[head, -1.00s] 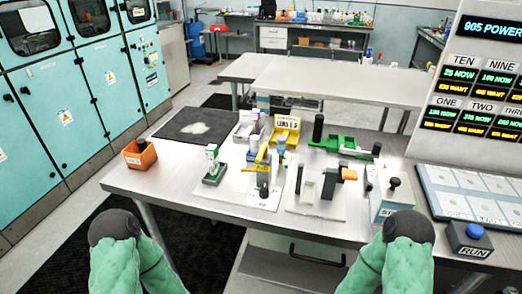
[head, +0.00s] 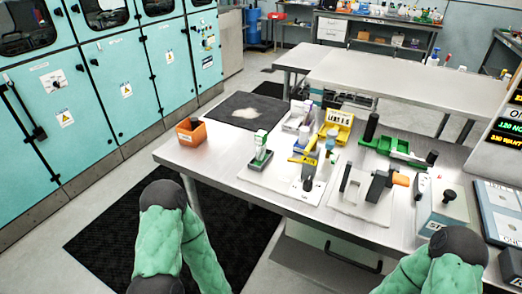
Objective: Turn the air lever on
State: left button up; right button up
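No lever can be read as the air lever by a label. One candidate is a yellow lever-like bar (head: 303,160) on a white plate on the near table, beside a dark knob (head: 308,184). Another is a black handle (head: 38,133) on the teal cabinet at the far left. I cannot tell the on or off position of either. Only padded green arm parts of mine with dark rounded ends show at the bottom. Both grippers are out of view, and nothing of mine touches the table objects.
Teal cabinets (head: 120,85) line the left. Floor between cabinets and table is open.

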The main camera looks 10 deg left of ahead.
aim_at(312, 146)
jog(key=l+u, duration=0.25)
jog(key=u, duration=0.15)
jog(key=k+l+u, duration=0.15)
jog(key=u, duration=0.2)
jog(key=k+l+u, duration=0.15)
jog(key=u, duration=0.25)
